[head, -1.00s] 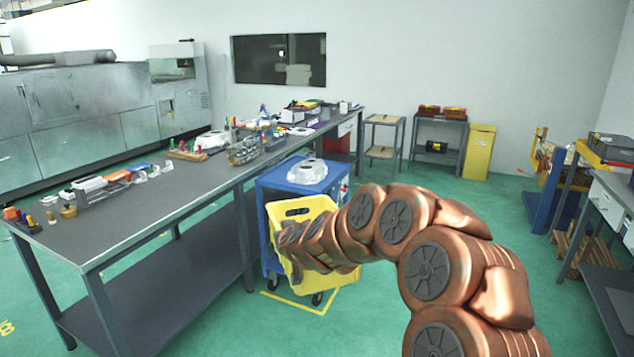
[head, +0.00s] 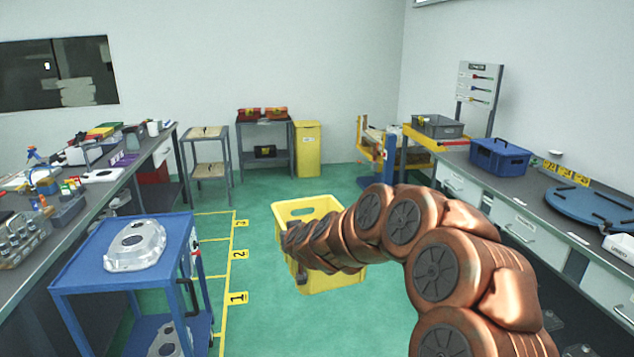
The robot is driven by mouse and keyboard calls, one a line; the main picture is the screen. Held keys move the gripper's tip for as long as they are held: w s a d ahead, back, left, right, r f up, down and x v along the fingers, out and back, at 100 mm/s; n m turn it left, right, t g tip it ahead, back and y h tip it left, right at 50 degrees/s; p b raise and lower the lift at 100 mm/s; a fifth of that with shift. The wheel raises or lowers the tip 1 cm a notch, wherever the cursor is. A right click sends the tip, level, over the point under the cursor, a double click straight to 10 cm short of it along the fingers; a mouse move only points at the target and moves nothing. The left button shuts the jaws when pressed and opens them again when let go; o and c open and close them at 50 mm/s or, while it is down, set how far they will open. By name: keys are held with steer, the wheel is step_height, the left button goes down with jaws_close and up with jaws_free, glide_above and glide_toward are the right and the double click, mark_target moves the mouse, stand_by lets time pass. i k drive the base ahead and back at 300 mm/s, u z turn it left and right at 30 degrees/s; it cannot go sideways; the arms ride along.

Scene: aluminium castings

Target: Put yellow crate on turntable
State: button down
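The yellow crate (head: 307,208) is in the middle of the head view, held up in front of my arm with green floor behind it. My copper-coloured arm reaches to it from the lower right and covers much of it. My gripper is hidden behind the arm links and the crate, so its fingers do not show. The blue round turntable (head: 596,208) lies on the right-hand workbench at the right edge of the view, well apart from the crate.
A blue cart (head: 75,268) with a metal casting (head: 136,246) stands at left. A blue bin (head: 500,158) and a grey tray (head: 437,126) stand at the back right. A yellow bin (head: 307,150) is by the far wall. The floor between has free room.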

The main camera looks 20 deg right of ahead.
mark_target(596, 203)
steer(key=z, duration=0.85)
steer(key=i, duration=0.7)
steer(key=z, duration=0.75)
